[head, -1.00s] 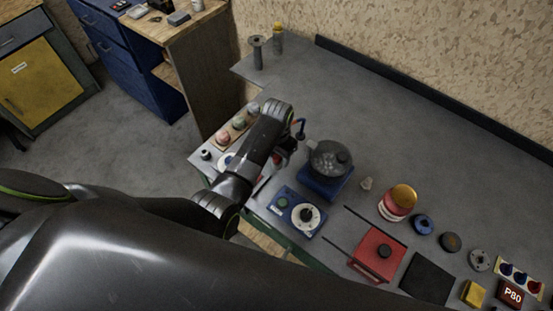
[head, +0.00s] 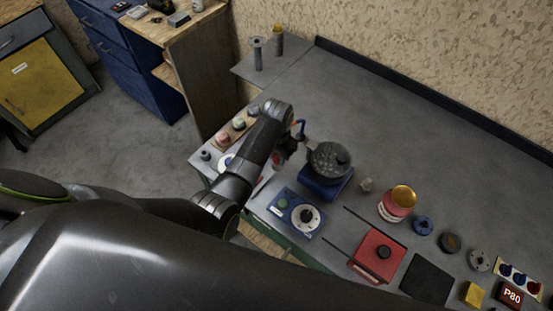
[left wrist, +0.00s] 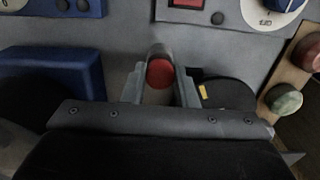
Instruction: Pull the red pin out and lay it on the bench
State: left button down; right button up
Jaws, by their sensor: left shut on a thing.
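My left gripper (head: 289,150) is over the near-left part of the grey bench (head: 345,90), just left of a dark round-topped device on a blue base (head: 325,188). In the left wrist view the gripper (left wrist: 160,88) is shut, with the red pin (left wrist: 160,73) between its two fingers. The pin's round red end faces the camera. The rest of the pin is hidden, so I cannot tell whether it is in a hole or free. In the head view my arm and gripper mostly cover the pin. My right gripper is not in view.
A blue dial box (head: 297,212), a red box (head: 377,255) with two rods and a red-and-gold jar (head: 397,203) stand right of the gripper. A board with coloured buttons (head: 239,124) lies to its left. The bench's back middle is clear.

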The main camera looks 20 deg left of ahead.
aim_at(277, 157)
pick_arm(q)
jog(key=shift+r+p, duration=0.6)
jog(key=shift+r, duration=0.55)
jog(key=shift+r, duration=0.3)
jog(key=shift+r, duration=0.85)
jog(key=shift+r, duration=0.1)
jog(key=shift+r, duration=1.95)
jog(key=shift+s+f, duration=0.1)
